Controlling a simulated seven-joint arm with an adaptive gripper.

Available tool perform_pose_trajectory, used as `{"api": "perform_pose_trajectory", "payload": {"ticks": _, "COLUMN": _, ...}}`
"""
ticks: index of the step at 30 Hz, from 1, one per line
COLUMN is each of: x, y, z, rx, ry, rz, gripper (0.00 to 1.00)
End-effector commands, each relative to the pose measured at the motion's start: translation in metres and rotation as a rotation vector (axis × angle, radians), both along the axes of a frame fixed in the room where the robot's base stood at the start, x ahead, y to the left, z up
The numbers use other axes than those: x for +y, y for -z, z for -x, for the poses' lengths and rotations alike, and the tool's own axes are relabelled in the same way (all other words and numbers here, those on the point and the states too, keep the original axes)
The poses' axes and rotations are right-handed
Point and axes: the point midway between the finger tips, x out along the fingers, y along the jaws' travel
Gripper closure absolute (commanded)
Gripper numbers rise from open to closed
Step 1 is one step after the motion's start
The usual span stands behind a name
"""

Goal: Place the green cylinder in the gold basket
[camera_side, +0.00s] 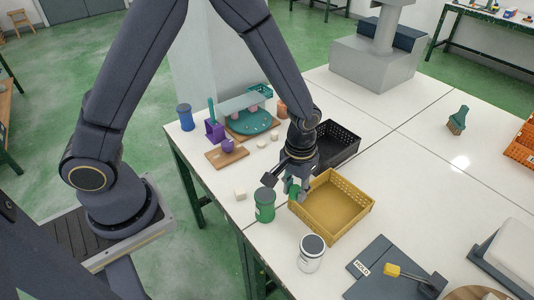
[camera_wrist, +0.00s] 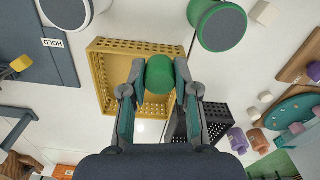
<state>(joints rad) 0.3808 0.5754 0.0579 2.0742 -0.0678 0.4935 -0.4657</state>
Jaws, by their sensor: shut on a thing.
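My gripper (camera_wrist: 160,82) is shut on a small green cylinder (camera_wrist: 160,72), which shows between its two fingertips in the wrist view. In the side view my gripper (camera_side: 295,190) is at the left edge of the gold basket (camera_side: 350,222), and the cylinder is mostly hidden by the fingers. In the wrist view the gold basket (camera_wrist: 103,48) lies behind and left of the cylinder, which overlaps its right part. How high the cylinder is above the rim is hard to tell. The visible basket floor is empty.
A green jar with a grey lid (camera_side: 264,206) stands close left of the basket. A white jar (camera_side: 310,254) stands in front. A black basket (camera_side: 338,148) is just behind.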

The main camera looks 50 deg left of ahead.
Motion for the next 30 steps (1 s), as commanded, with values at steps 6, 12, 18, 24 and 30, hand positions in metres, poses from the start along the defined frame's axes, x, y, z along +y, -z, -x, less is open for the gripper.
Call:
{"api": "perform_pose_trajectory", "payload": {"ticks": 6, "x": -0.014, "y": 0.027, "z": -0.056, "rx": 0.000, "ry": -0.002, "rz": 0.000, "gripper": 0.91}}
{"api": "perform_pose_trajectory", "payload": {"ticks": 12, "x": -0.024, "y": 0.063, "z": -0.095, "rx": 0.003, "ry": -0.002, "rz": 0.000, "gripper": 0.91}}
{"api": "perform_pose_trajectory", "payload": {"ticks": 18, "x": -0.029, "y": 0.086, "z": -0.114, "rx": 0.001, "ry": -0.002, "rz": 0.000, "gripper": 0.91}}
{"api": "perform_pose_trajectory", "payload": {"ticks": 24, "x": -0.031, "y": 0.107, "z": -0.121, "rx": 0.004, "ry": -0.003, "rz": -0.001, "gripper": 0.91}}
{"api": "perform_pose_trajectory", "payload": {"ticks": 30, "x": -0.031, "y": 0.124, "z": -0.122, "rx": 0.001, "ry": -0.003, "rz": 0.000, "gripper": 0.91}}
